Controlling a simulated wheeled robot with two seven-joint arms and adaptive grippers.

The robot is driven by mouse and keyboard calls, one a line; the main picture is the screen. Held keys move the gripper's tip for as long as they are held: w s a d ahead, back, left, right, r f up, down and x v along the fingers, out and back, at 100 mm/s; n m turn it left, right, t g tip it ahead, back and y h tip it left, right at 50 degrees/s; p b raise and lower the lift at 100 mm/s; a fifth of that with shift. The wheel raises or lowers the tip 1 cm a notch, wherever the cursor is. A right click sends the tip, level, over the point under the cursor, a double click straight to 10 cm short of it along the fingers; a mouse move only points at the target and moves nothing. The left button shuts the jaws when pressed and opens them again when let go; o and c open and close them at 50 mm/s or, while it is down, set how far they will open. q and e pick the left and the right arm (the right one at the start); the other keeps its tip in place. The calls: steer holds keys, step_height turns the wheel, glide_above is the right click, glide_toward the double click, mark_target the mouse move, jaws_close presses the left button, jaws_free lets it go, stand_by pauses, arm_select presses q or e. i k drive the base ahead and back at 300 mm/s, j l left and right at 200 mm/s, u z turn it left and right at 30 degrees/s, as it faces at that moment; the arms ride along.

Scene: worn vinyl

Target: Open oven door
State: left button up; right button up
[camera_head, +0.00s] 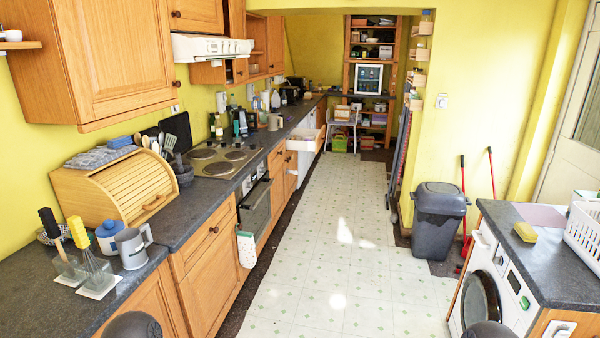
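The oven (252,185) is built into the left run of wooden cabinets, below the hob (220,158). Its dark glass oven door (256,208) looks shut, flush with the cabinet fronts. I see it at a steep angle, so its handle is hard to make out. Neither of my grippers is in view. Dark rounded parts at the bottom edge, left and right, are probably my own arms.
A drawer (303,141) farther along stands open. The vinyl floor (335,255) is clear. A washing machine (481,298) and grey bin (438,222) stand at right.

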mark_target(255, 219)
steer(key=i+u, duration=0.1)
steer(key=i, duration=0.55)
steer(key=i+l+u, duration=0.1)
steer(key=i, duration=0.6)
steer(key=i+l, duration=0.2)
steer(key=i, duration=0.45)
steer(key=i+l+u, duration=0.15)
steer(key=i+u, duration=0.25)
steer(key=i+l+u, duration=0.25)
steer(key=i+u, duration=0.2)
steer(key=i+l+u, duration=0.65)
steer(key=l+u, duration=0.2)
